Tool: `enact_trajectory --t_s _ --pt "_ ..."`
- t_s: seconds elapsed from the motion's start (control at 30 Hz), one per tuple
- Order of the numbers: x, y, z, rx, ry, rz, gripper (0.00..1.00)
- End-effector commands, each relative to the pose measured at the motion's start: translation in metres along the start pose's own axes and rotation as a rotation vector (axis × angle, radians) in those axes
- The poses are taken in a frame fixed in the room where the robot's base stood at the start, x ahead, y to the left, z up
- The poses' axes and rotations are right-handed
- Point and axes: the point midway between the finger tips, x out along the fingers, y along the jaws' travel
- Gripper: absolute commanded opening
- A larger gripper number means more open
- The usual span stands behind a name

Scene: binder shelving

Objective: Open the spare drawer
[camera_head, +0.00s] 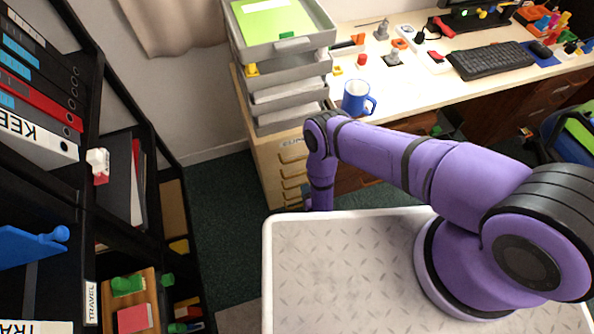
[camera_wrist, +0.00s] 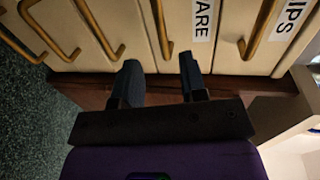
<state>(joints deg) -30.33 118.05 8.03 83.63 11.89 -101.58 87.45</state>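The spare drawer (camera_wrist: 182,62) is a pale front in the wrist view, with a white label (camera_wrist: 203,18) whose visible letters read "ARE". Its brass-coloured bar handle (camera_wrist: 168,44) lies just ahead of my fingers. The drawer front looks flush with its neighbours. My gripper (camera_wrist: 160,78) is open, its two dark fingers apart with nothing between them. The handle's lower end lies in line with the gap, and I cannot tell whether the fingers touch anything.
A neighbouring drawer handle (camera_wrist: 262,30) sits to the right in the wrist view, and another handle (camera_wrist: 98,30) to the left. Grey paper trays (camera_head: 290,95) and a blue mug (camera_head: 355,98) stand on the desk. A black binder shelf (camera_head: 92,165) stands at left.

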Motion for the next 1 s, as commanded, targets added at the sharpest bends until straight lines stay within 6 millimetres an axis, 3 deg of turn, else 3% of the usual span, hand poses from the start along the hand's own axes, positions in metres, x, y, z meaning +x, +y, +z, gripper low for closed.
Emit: enact_trajectory --t_s 0.3,0.5,0.7,0.97,1.0 --pt "0.056 -0.001 0.000 -0.001 -0.001 -0.003 0.39" --pt "0.083 -0.001 0.000 -0.001 -0.001 -0.003 0.39" --pt "0.095 -0.001 0.000 -0.001 -0.001 -0.001 0.39" --pt "0.096 -0.001 0.000 -0.001 -0.001 -0.001 0.39" --pt "0.096 -0.001 0.000 -0.001 -0.001 -0.001 0.34"
